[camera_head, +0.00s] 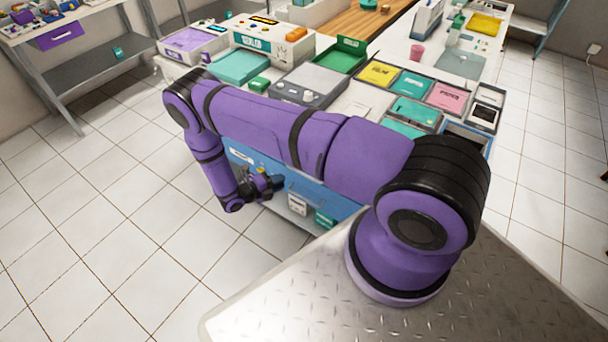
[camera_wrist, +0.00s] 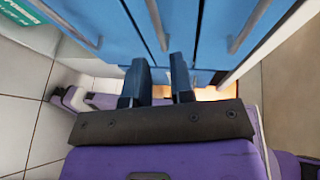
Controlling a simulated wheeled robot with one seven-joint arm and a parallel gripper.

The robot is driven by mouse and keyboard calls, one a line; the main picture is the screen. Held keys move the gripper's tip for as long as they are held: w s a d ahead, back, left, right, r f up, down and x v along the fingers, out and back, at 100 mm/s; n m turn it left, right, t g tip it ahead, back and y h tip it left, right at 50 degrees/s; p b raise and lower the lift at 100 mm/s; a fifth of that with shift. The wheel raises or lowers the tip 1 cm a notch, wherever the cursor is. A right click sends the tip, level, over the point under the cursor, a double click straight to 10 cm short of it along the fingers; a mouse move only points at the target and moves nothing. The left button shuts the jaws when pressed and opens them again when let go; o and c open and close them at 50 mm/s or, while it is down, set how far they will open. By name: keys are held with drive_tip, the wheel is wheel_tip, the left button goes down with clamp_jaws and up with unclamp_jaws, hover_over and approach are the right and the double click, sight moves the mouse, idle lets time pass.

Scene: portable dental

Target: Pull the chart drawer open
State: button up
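A blue drawer cabinet (camera_head: 335,203) stands below the counter, mostly hidden behind my purple arm in the head view. In the wrist view its blue drawer fronts (camera_wrist: 195,25) fill the top, with several silver bar handles, among them a middle handle (camera_wrist: 156,25) and a right handle (camera_wrist: 250,25). I cannot tell which front is the chart drawer. My gripper (camera_head: 272,180) is close to the cabinet front. In the wrist view my gripper (camera_wrist: 159,65) has its two fingers apart with nothing visible between them. The middle handle lines up with the gap; contact is not visible.
The counter above holds coloured trays, a grey device (camera_head: 310,84) and a green box (camera_head: 342,54). A white item (camera_head: 297,203) and a green box (camera_head: 325,219) show low at the cabinet. A shelf unit (camera_head: 75,58) stands at left. The tiled floor (camera_head: 110,220) at left is clear.

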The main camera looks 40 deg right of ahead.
drive_tip(key=d+f, duration=0.1)
drive_tip(key=d, duration=0.6)
drive_tip(key=d+f, duration=0.1)
drive_tip(key=d, duration=0.2)
drive_tip(key=shift+s+d+f, duration=0.3)
drive_tip(key=shift+s+d, duration=0.05)
drive_tip(key=shift+s, duration=0.05)
clamp_jaws()
